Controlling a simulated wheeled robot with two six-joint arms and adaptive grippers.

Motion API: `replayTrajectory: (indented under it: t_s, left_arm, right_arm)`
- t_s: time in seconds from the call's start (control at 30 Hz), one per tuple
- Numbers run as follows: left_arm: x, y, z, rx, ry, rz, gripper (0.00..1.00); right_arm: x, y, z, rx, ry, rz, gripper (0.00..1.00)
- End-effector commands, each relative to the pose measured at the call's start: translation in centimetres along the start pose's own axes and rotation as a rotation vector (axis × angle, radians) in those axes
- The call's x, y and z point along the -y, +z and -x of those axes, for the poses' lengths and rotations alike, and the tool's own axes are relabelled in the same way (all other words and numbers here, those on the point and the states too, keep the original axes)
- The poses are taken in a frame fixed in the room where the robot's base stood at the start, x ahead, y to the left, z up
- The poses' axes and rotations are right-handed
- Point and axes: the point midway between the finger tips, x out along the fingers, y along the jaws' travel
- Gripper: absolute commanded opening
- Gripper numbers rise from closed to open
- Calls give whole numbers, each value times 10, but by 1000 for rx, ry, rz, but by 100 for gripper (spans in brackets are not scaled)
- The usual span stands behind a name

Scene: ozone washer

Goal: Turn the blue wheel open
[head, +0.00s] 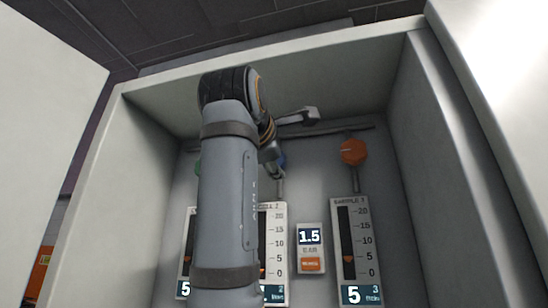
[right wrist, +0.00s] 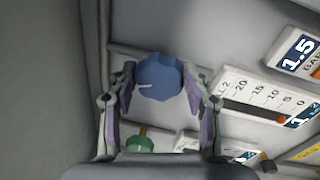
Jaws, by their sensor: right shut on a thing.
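The blue wheel (right wrist: 160,82) is a faceted knob with a short white mark on its left part, seen in the right wrist view. My right gripper (right wrist: 161,73) has one finger on either side of it and is shut on it. In the head view my own arm covers most of the wheel; only a small blue patch (head: 282,160) shows beside the gripper. My left gripper is not in view.
An orange wheel (head: 353,152) is to the right inside the open cabinet. A green knob (right wrist: 140,141) is near the blue wheel. Scale gauges (head: 357,250) and a 1.5 display (head: 310,237) are on the back panel. Side walls (head: 480,180) bound the space.

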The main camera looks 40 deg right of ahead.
Motion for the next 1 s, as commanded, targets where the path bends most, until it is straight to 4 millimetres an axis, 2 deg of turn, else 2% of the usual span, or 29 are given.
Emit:
replayTrajectory:
  t_s: [1.0]
  left_arm:
    - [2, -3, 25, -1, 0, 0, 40]
  right_arm:
    - [-7, 1, 0, 94, 30, -959, 18]
